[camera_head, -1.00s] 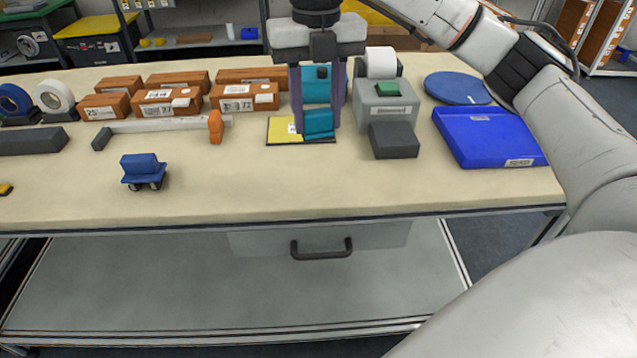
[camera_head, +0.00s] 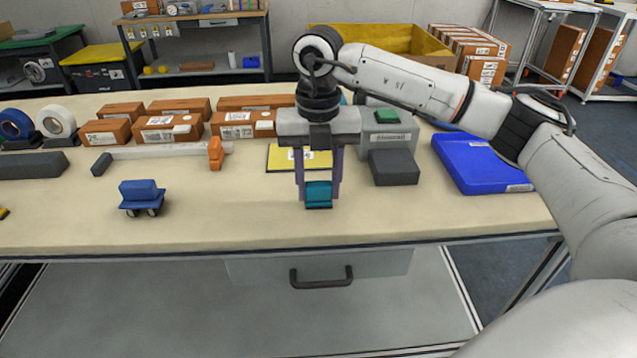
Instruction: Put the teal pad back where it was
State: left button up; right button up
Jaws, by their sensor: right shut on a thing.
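My right gripper (camera_head: 319,198) points down over the middle of the table and is shut on the teal pad (camera_head: 318,193). The pad shows between the two purple-grey fingers, in front of a flat yellow pad (camera_head: 283,158) with a white label. Whether the teal pad touches the table or hangs just above it, I cannot tell. Part of the yellow pad is hidden by the gripper. A bit of another teal thing shows behind the gripper's wrist. My left gripper is not in view.
Right of the gripper are a dark grey block (camera_head: 394,168), a grey printer-like box (camera_head: 387,128) and a blue tray (camera_head: 480,165). Orange-brown boxes (camera_head: 170,130) stand at the back left. A small blue cart (camera_head: 141,196) is front left. The table front (camera_head: 240,220) is clear.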

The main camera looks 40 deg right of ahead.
aim_at(318, 183)
jog(key=shift+f, duration=0.15)
jog(key=o, duration=1.1)
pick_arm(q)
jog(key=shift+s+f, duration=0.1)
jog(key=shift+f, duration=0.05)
pick_arm(e)
jog(key=shift+r, duration=0.35)
pick_arm(q)
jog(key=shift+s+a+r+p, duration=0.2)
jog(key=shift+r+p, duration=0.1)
jog(key=shift+p, duration=0.3)
pick_arm(e)
notch_tip(318, 183, up, 12)
